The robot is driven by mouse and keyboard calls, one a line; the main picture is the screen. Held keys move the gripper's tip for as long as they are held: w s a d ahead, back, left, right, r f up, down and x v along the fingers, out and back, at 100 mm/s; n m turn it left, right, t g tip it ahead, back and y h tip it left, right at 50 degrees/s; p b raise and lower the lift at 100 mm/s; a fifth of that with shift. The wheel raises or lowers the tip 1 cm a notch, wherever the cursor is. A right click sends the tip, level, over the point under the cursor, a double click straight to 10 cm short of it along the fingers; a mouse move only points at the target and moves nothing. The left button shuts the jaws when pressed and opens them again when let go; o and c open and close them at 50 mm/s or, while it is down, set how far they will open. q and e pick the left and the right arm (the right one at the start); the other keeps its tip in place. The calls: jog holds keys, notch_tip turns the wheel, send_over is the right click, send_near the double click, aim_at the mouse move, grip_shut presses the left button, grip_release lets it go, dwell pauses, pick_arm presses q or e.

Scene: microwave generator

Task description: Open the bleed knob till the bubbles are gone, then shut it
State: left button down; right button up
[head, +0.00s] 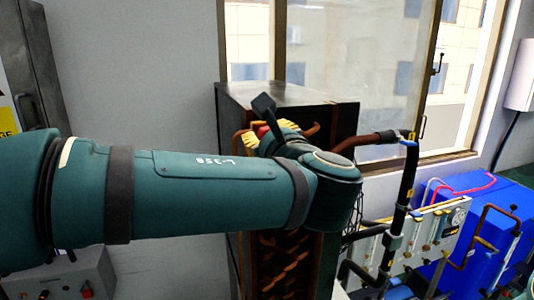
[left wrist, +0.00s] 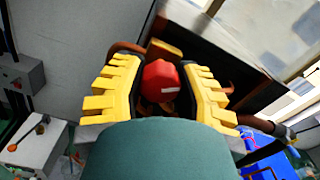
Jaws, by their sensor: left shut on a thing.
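A red knob (left wrist: 161,80) sits between the two yellow fingers of my left gripper (left wrist: 165,72) in the left wrist view. The fingers are shut on it, one on each side. In the head view my left gripper (head: 266,129) is at the front of a dark cabinet, largely hidden behind my own left wrist. Only a bit of red and the yellow finger pads show there. I cannot make out any bubbles or the tube they would be in. My right gripper is in neither view.
The dark cabinet (head: 290,93) stands before a window. A brown pipe (head: 370,142) runs from it to a black vertical hose (head: 406,185). Right of that are a pale panel with gauges (head: 428,236) and a blue box (head: 470,195). A grey box (head: 75,272) is at lower left.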

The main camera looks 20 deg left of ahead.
pick_arm(q)
jog(key=n+b, duration=0.6)
jog(key=f+n+b, duration=0.1)
jog(key=n+b, duration=0.2)
jog(key=shift+w, duration=0.1)
jog(key=n+b, duration=0.3)
jog(key=n, duration=0.1)
jog(key=shift+d+r+n, duration=0.1)
jog(key=shift+r+n, duration=0.05)
jog(key=shift+n, duration=0.15)
jog(key=shift+r+n+b, duration=0.2)
jog(key=shift+n+b, duration=1.05)
jog(key=shift+n, duration=0.25)
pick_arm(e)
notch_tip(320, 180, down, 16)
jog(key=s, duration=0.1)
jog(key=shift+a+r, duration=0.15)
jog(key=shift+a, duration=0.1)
pick_arm(q)
jog(key=shift+r, duration=0.1)
jog(key=c, duration=0.6)
grip_release()
jog(key=shift+w, duration=0.1)
jog(key=v, duration=1.2)
